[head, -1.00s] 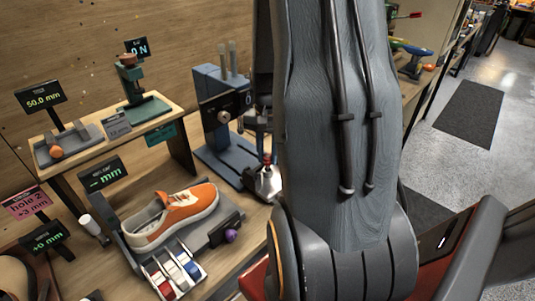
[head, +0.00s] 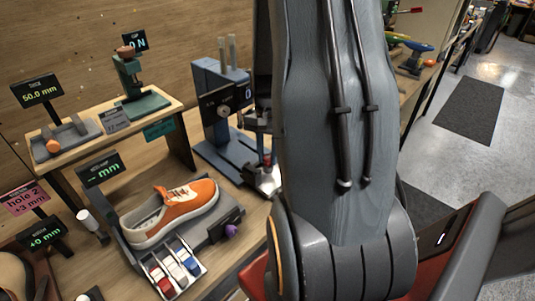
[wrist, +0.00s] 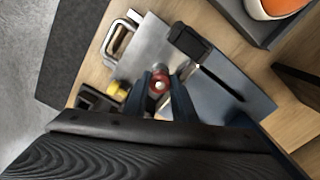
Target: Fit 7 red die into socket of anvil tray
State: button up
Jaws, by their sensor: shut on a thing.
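My gripper (wrist: 162,92) is shut on a small red die (wrist: 160,80), seen from above between the two fingers in the wrist view. The die also shows as a small red spot (head: 267,160) in the head view. Beneath it is the bright metal anvil tray (wrist: 150,48), with a looped handle at one end. The tray is partly visible in the head view (head: 266,182), beside the base of the blue press. The fingers and die hide the spot under them, so I cannot tell whether the die touches the tray or sits in a socket.
The blue press (head: 220,110) stands left of my arm. A dark block (wrist: 188,42) lies at the tray's edge, and a yellow knob (wrist: 118,89) is close to the left finger. An orange sneaker (head: 178,212) sits on a grey stand nearby.

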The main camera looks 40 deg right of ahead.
aim_at(268, 157)
jog(key=shift+f, duration=0.3)
jog(key=o, duration=1.2)
jog(key=shift+c, duration=0.2)
jog(key=shift+r+b, duration=1.05)
jog(key=shift+r, duration=2.85)
